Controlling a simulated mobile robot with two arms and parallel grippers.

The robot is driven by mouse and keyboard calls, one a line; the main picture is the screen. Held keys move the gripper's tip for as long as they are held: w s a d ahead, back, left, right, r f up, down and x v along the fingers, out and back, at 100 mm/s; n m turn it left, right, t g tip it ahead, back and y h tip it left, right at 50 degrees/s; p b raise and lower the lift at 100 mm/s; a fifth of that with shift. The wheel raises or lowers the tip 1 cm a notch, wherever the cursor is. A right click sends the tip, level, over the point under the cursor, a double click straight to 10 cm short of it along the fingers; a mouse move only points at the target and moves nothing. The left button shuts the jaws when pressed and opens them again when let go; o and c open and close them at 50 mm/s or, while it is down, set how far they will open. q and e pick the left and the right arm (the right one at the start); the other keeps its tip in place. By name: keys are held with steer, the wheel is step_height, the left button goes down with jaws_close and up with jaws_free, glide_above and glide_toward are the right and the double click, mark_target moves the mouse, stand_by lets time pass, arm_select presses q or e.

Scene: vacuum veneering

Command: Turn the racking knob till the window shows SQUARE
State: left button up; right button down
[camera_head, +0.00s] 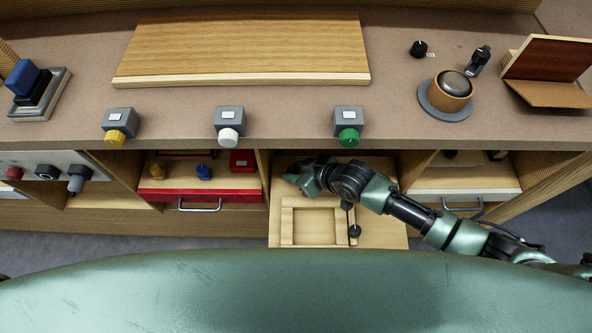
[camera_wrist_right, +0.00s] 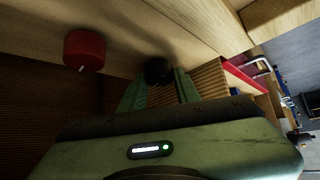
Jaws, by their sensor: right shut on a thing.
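My right gripper (camera_head: 298,178) reaches into the open middle bay under the bench, above a pull-out wooden board. In the right wrist view my right gripper (camera_wrist_right: 158,88) has its two green fingers on either side of a small black knob (camera_wrist_right: 158,71) on a pale wooden face. The fingers are shut on this knob and partly cover it. A red knob (camera_wrist_right: 84,50) with a pale mark sits beside it, apart from the fingers. No label shows which knob is the racking knob, and I cannot read SQUARE in any window. My left gripper is out of view.
Grey boxes with a yellow knob (camera_head: 115,138), a white knob (camera_head: 228,136) and a green knob (camera_head: 349,137) line the bench's front edge. The pull-out board (camera_head: 390,232) carries a square frame. A red drawer (camera_head: 245,195) stands left of it.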

steer(key=shift+w+f+n+g+y+b, duration=0.15)
steer(key=shift+n+g+y+b, duration=0.2)
steer(key=shift+n+b, duration=0.25)
steer(key=shift+n+g, duration=0.25)
steer(key=shift+n, duration=0.05)
steer(key=c, duration=1)
jaws_free()
steer(key=shift+d+r, duration=0.1)
steer(key=shift+r, duration=0.1)
steer(key=v, duration=0.7)
steer(key=shift+s+d+r, duration=0.2)
steer(key=shift+s+d, duration=0.05)
